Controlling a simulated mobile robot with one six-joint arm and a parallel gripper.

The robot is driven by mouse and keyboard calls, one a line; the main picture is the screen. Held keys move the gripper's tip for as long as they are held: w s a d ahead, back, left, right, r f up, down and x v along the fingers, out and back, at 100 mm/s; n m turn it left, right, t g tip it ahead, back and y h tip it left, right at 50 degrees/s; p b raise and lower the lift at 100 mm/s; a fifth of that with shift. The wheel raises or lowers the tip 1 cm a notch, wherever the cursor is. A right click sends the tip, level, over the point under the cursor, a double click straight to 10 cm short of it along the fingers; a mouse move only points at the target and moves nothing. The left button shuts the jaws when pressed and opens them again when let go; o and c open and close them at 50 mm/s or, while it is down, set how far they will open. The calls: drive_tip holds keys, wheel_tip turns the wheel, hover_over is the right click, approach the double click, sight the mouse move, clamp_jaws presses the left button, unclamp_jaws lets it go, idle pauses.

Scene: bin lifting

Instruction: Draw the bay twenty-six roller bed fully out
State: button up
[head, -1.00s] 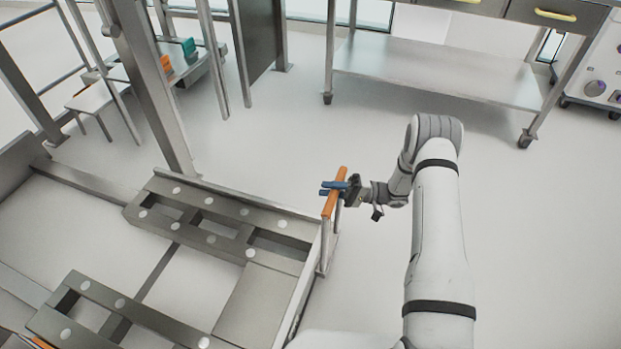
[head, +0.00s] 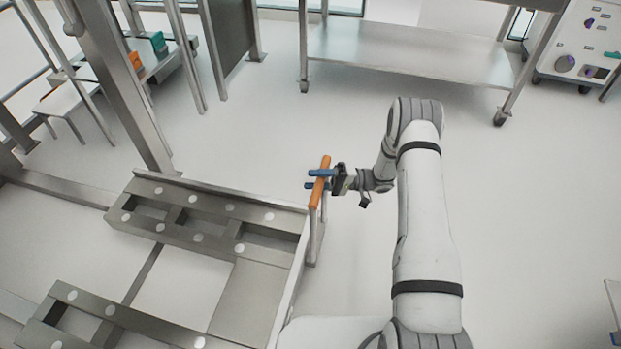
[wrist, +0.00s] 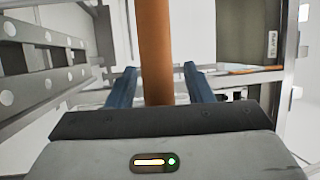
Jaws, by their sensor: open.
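The roller bed (head: 240,283) is a grey metal frame with cross slots and round white rollers, at the lower left of the head view. In the wrist view the orange bar (wrist: 155,50) stands between the two blue fingers (wrist: 160,88), with visible gaps to both.
A steel table (head: 410,55) on castors stands at the back. A white machine (head: 580,50) is at the upper right. A metal post (head: 125,90) rises behind the bed.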

drive_tip(key=shift+d, duration=0.1)
drive_tip(key=p+v, duration=0.1)
drive_tip(key=v, duration=0.6)
drive_tip(key=shift+d+f, duration=0.15)
drive_tip(key=shift+d, duration=0.2)
